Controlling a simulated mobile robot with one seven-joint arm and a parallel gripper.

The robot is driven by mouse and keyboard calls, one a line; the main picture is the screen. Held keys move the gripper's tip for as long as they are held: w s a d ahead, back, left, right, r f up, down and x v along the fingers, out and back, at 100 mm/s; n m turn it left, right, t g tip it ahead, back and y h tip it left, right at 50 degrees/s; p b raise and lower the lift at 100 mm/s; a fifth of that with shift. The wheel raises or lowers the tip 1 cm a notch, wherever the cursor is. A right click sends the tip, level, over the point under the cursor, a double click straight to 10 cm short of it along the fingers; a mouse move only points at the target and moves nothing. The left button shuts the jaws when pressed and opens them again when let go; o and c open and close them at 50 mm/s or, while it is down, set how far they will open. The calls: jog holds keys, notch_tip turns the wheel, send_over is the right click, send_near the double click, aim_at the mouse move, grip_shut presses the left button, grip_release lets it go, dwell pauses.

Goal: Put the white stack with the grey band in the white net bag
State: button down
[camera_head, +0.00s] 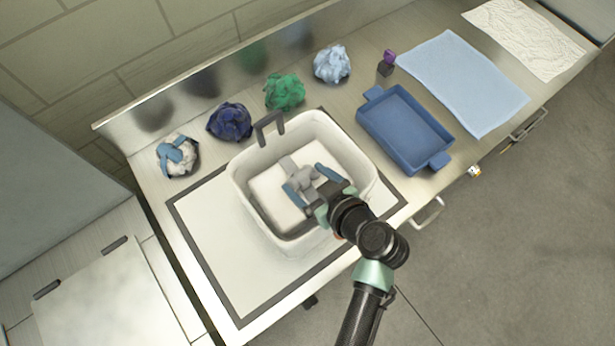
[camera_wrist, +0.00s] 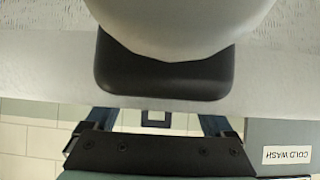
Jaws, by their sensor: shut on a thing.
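The white stack (camera_head: 266,198) has a grey band (camera_head: 287,163) across it and shows within the rim of the white net bag (camera_head: 243,212). The bag stands open on the counter, with a dark handle at its back. My gripper (camera_head: 304,180) is over the bag's opening, its two blue fingers on either side of a grey lump at the middle of the stack, and it is shut on the stack. The arm covers the bag's right front. I cannot tell whether the stack touches the bag's floor.
A dark-bordered white mat (camera_head: 240,285) lies under the bag. A blue tray (camera_head: 365,118) is to the right, beside a light blue cloth (camera_head: 460,80). Crumpled navy (camera_head: 229,121), green (camera_head: 285,91) and pale blue (camera_head: 332,64) bundles line the back.

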jog(key=shift+f+b, duration=0.3)
jog(key=shift+b, duration=0.05)
